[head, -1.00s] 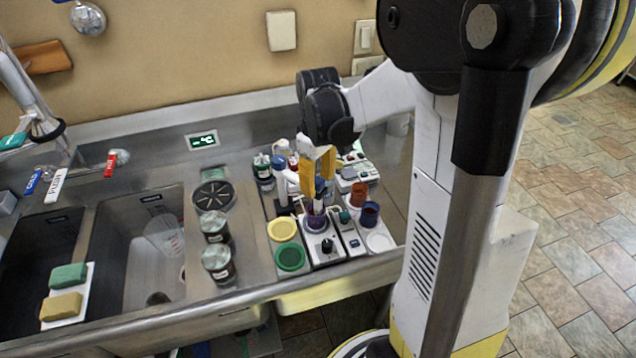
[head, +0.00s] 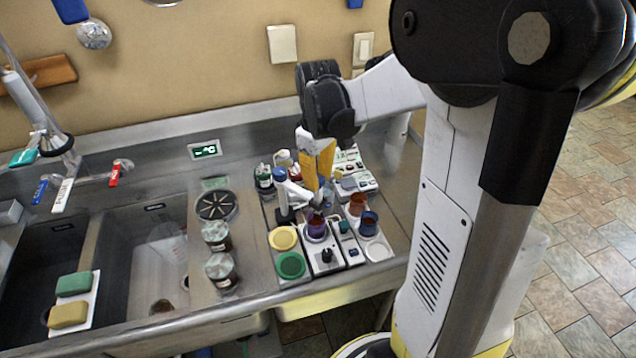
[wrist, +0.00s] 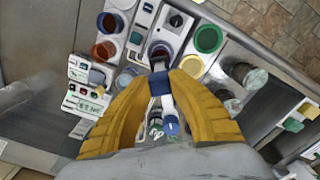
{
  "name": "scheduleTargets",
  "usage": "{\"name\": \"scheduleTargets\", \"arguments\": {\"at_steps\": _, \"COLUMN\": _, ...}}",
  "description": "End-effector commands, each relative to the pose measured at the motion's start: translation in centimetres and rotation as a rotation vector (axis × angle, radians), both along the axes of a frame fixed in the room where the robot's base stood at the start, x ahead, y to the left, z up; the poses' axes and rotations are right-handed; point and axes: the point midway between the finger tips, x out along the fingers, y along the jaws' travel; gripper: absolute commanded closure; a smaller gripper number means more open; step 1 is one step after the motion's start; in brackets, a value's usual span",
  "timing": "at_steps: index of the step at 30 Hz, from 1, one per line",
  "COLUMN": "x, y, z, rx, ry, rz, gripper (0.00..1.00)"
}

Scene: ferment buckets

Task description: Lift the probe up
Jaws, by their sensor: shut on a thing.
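The probe shows as a dark blue block (wrist: 159,85) between the two yellow fingertips in the wrist view. My gripper (head: 318,186) is shut on it, above the counter. In the head view the fingers and the crowded items hide most of the probe. A purple cup (head: 316,228) stands on a white device with a black knob (head: 326,255), just below my gripper. The purple cup also shows just beyond the fingertips in the wrist view (wrist: 159,50). I cannot tell whether the probe's lower end is inside the cup.
A white stand with a blue knob (head: 280,175) rises close left of my gripper. Brown (head: 357,204) and blue (head: 369,223) cups stand at right. Yellow (head: 283,238) and green (head: 291,265) lids lie at front left. Glass jars (head: 221,271) stand near the sink.

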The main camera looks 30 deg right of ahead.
Motion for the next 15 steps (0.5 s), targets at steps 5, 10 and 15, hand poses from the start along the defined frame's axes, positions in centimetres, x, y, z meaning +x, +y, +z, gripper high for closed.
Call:
{"name": "scheduleTargets", "arguments": {"at_steps": 5, "x": -0.01, "y": 0.02, "z": 0.79, "rx": 0.0, "ry": 0.0, "rz": 0.0, "gripper": 1.0}}
{"name": "scheduleTargets", "arguments": {"at_steps": 10, "x": 0.02, "y": 0.01, "z": 0.74, "rx": 0.0, "ry": -0.001, "rz": 0.0, "gripper": 0.72}}
{"name": "scheduleTargets", "arguments": {"at_steps": 15, "x": 0.01, "y": 0.01, "z": 0.71, "rx": 0.0, "ry": -0.001, "rz": 0.0, "gripper": 0.53}}
